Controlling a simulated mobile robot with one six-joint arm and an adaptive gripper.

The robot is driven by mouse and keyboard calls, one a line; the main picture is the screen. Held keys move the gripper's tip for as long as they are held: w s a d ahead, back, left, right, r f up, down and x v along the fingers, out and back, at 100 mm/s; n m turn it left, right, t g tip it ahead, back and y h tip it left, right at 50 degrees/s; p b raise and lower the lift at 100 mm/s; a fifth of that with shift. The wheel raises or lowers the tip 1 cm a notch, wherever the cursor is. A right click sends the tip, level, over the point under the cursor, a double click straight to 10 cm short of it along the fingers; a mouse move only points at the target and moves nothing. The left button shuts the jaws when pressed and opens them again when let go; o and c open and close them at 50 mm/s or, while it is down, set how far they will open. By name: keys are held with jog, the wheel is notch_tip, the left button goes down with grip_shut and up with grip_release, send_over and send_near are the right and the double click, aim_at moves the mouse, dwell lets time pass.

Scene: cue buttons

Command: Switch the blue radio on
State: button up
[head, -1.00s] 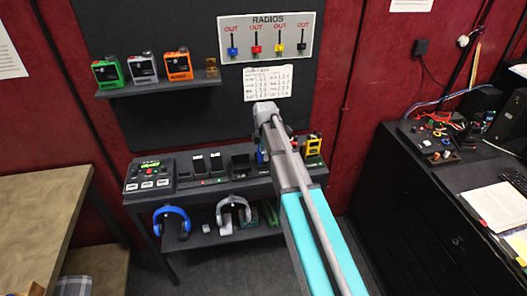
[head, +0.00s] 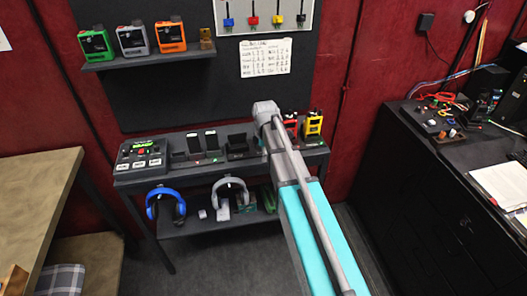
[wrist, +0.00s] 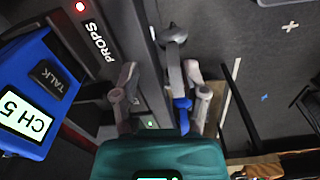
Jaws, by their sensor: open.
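The blue radio (wrist: 42,90) shows large at the left of the wrist view. Its lit screen reads CH 5 and it has a dark TALK button. It sits beside a dark strip labelled PROPS (wrist: 92,41) with a red light. Any switch or knob on it is out of frame. In the head view my arm hides it. My gripper (wrist: 163,82) is open, fingers apart, to the right of the blue radio in the wrist view. I see no radio between the fingers. The head view shows the arm's end over the rack, the fingertips hidden.
Red (head: 290,126) and yellow (head: 313,124) radios stand right of my arm on the rack. Headphones hang below. A black cabinet (head: 420,180) stands right.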

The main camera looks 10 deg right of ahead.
jog(key=s+f+m+b, duration=0.3)
jog(key=f+b, duration=0.5)
jog(key=s+f+m+b, duration=0.3)
jog(key=s+f+b, duration=0.1)
jog(key=f+b, duration=0.4)
jog(key=shift+s+f, duration=0.3)
jog(key=shift+f, duration=0.15)
jog(key=shift+s, duration=0.1)
dwell(0.6)
jog(key=s+r+m+p, duration=0.4)
jog(key=s+m, duration=0.3)
jog(key=w+r+n+p, duration=0.9)
jog(key=w+r+p, duration=0.3)
jog(key=r+p, duration=0.5)
jog(key=w+r+n+p, duration=0.9)
jog(key=w+r+p, duration=0.4)
jog(key=r+p, duration=0.5)
jog(key=shift+w+r, duration=0.15)
jog(key=shift+w, duration=0.15)
